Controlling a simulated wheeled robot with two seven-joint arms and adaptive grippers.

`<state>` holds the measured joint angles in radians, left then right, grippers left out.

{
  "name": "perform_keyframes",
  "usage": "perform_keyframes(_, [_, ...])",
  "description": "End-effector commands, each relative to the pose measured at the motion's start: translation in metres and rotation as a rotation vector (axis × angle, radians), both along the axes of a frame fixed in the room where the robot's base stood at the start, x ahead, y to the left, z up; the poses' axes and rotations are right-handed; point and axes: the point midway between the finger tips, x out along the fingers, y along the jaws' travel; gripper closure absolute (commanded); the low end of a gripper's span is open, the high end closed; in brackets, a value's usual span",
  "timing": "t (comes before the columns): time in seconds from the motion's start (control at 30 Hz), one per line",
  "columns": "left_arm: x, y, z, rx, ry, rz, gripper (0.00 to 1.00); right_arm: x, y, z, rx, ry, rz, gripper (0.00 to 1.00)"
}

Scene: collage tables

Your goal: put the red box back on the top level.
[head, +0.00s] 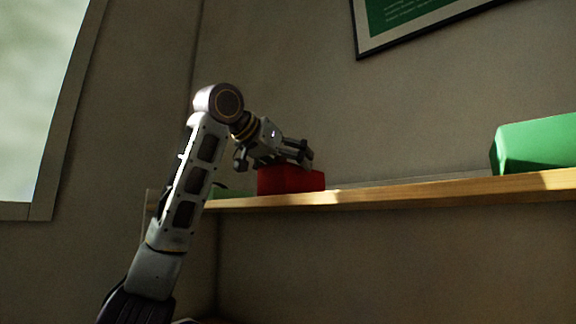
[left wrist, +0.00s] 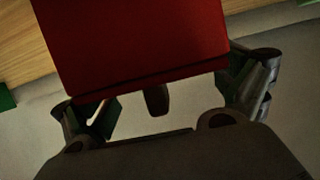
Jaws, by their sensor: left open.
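The red box (head: 290,180) rests on the wooden shelf board (head: 420,191), towards its left end. My left gripper (head: 298,153) is at the box's upper side in the head view, its arm rising from the lower left. In the left wrist view the red box (left wrist: 135,42) fills the upper middle, and the fingers of my left gripper (left wrist: 165,105) stand open on either side of its near edge. Whether the fingers touch the box cannot be told. My right gripper is in neither view.
A large green box (head: 535,145) stands on the shelf at the right. A low green thing (head: 232,193) lies on the shelf left of the red box, partly behind my arm. The shelf between the red box and the large green box is clear. A framed picture (head: 420,20) hangs above.

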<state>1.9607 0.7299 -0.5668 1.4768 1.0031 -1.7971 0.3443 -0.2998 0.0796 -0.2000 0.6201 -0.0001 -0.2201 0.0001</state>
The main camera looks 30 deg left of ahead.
Motion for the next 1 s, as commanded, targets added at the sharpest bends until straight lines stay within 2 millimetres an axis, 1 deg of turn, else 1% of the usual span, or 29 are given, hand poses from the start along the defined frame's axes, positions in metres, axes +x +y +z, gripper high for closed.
perform_keyframes(0.3, [0.0, 0.0, 0.003, 0.0, 0.0, 0.0, 0.03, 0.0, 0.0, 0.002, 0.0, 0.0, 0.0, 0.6])
perform_keyframes(0.37, [-0.005, 0.0, 0.004, 0.0, -0.002, -0.001, 0.03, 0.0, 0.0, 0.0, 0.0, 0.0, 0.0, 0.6])
perform_keyframes(0.57, [-0.026, 0.001, 0.01, 0.0, -0.002, -0.001, 0.03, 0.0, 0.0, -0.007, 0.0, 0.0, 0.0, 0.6])
perform_keyframes(1.0, [-0.083, 0.006, 0.032, -0.001, -0.003, -0.001, 0.03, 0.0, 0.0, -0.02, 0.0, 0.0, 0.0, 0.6])
